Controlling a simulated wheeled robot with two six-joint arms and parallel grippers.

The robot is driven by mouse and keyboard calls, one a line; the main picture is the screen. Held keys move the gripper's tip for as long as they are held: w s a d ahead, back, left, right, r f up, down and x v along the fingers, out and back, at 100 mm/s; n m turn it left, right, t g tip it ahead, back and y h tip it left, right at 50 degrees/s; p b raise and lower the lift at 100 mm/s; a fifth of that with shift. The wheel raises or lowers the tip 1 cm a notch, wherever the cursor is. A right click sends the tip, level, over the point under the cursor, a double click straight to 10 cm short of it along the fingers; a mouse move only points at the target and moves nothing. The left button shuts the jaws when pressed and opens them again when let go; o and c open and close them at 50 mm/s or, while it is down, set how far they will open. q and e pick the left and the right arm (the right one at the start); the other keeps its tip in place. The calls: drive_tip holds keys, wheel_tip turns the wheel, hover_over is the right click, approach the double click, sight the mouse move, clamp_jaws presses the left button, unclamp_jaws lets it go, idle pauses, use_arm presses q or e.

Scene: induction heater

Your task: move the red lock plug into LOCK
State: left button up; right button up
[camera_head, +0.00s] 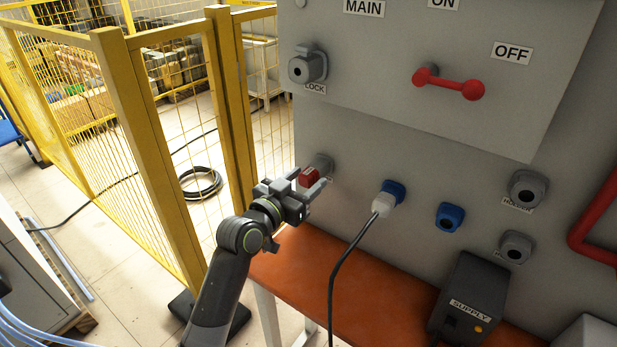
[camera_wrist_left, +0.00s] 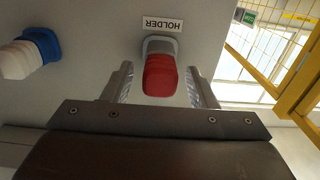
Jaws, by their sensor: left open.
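The red lock plug (camera_head: 309,177) sits in a grey holder socket (camera_head: 322,163) on the cabinet's left side. The plug also shows in the left wrist view (camera_wrist_left: 160,75), below a HOLDER label. My left gripper (camera_head: 312,186) is open, with one finger on each side of the plug; gaps show between the fingers and the plug in the left wrist view. The LOCK socket (camera_head: 308,67) is grey and looks empty, higher on the cabinet's upper left panel. My right gripper is not in view.
A white plug with a black cable (camera_head: 382,204) sits in a blue socket to the right. An empty blue socket (camera_head: 450,217), grey sockets and a black SUPPLY box (camera_head: 468,300) stand further right. A red-handled switch (camera_head: 448,84) points to OFF. A yellow fence (camera_head: 130,120) stands left.

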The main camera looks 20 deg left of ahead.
sight(303, 182)
use_arm(q)
clamp_jaws()
idle(0.3)
drive_tip(key=shift+p+v, duration=0.55)
drive_tip(key=shift+v, duration=2.45)
